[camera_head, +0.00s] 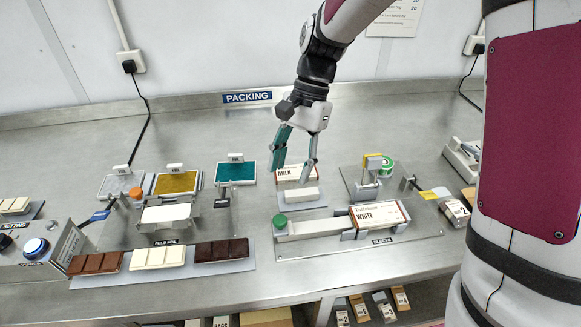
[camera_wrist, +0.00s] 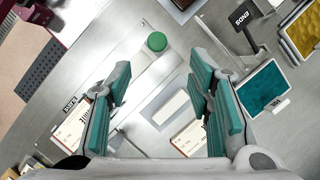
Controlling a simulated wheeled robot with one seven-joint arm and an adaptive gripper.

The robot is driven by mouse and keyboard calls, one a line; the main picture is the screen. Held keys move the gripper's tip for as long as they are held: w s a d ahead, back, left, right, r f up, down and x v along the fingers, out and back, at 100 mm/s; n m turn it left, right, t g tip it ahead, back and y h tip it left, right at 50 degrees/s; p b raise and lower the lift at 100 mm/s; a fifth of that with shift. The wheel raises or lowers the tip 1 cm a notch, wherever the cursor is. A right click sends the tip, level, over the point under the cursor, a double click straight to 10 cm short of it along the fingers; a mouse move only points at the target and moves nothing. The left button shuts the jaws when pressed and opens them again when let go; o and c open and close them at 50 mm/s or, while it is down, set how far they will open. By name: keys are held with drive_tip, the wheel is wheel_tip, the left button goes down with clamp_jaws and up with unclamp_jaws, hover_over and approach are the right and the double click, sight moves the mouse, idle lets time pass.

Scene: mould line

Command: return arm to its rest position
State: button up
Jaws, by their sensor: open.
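My gripper (camera_head: 292,174) hangs from my arm above the steel packing bench, with its two teal-padded fingers spread and nothing between them. In the head view it is over the area of the box marked MILK (camera_head: 294,175) and a small white block (camera_head: 297,194); I cannot tell the exact height. In the wrist view the open fingers (camera_wrist: 160,80) frame bare bench and a pale block (camera_wrist: 172,107). The MILK box is partly hidden by a finger in the head view.
A sleeve fixture (camera_head: 345,250) with a green knob (camera_head: 280,221) and a WHITE box (camera_head: 378,219) stands in front. Chocolate bars (camera_head: 158,257) lie on a front-left strip. Foil trays (camera_head: 176,184) and a posted holder (camera_head: 223,197) stand left. A tape dispenser (camera_head: 371,182) stands right.

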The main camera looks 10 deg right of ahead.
drive_tip(key=s+d+r+n+t+h, duration=0.1)
drive_tip(key=s+d+r+n+t, duration=0.3)
drive_tip(key=s, duration=0.5)
drive_tip(key=s+d+r+n+t+h, duration=0.2)
drive_tip(key=s+d+r+n+t, duration=0.2)
drive_tip(key=s+d+r, duration=0.3)
wheel_tip(320, 180, up, 3)
drive_tip(key=shift+s+d+f+n+t, duration=0.25)
drive_tip(key=shift+s+n, duration=0.25)
drive_tip(key=shift+s, duration=0.6)
